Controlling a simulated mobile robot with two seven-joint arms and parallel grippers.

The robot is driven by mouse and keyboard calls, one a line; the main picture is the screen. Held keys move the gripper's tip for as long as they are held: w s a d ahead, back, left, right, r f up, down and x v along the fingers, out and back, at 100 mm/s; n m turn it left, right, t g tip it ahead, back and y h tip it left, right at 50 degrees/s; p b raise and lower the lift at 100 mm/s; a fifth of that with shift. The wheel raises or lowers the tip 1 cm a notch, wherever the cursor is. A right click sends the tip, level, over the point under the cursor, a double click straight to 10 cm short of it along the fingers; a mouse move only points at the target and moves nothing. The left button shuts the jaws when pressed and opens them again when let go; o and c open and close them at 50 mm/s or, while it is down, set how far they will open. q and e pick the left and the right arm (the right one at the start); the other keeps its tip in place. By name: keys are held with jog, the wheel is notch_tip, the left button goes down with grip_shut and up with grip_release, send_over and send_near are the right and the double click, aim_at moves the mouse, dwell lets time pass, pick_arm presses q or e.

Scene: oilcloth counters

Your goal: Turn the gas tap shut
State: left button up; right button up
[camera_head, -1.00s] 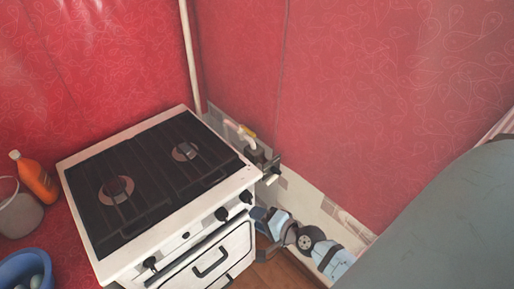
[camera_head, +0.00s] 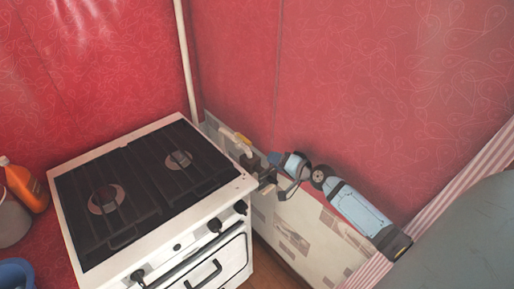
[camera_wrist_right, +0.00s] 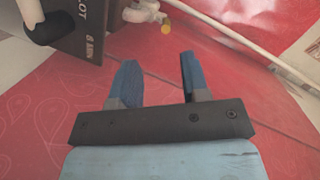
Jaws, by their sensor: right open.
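The gas tap, a pale pipe fitting with a small yellow handle (camera_head: 243,139), is behind the back right corner of the stove (camera_head: 150,175). In the right wrist view its yellow part (camera_wrist_right: 165,27) shows at the top, ahead of the fingers. My right gripper (camera_head: 273,160) is just right of the tap, beside the red wall, partly hidden by a dark box. In the right wrist view its two blue fingers (camera_wrist_right: 158,78) are apart with nothing between them, and the tap is beyond their tips, not touching. My left gripper is not in view.
A dark box (camera_wrist_right: 85,35) with lettering and a white knob is left of my right fingers. A white pipe (camera_head: 185,60) runs up the wall corner. An orange bottle (camera_head: 27,187) and a blue bowl (camera_head: 15,273) are left of the stove.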

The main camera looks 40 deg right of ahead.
aim_at(249, 143)
jog(key=x, duration=0.4)
jog(key=d+r+x, duration=0.1)
jog(key=x, duration=0.4)
jog(key=d+x, duration=0.1)
jog(key=x, duration=0.4)
jog(key=shift+w+r, duration=0.35)
jog(key=shift+w, duration=0.15)
jog(key=shift+a, duration=0.1)
grip_shut()
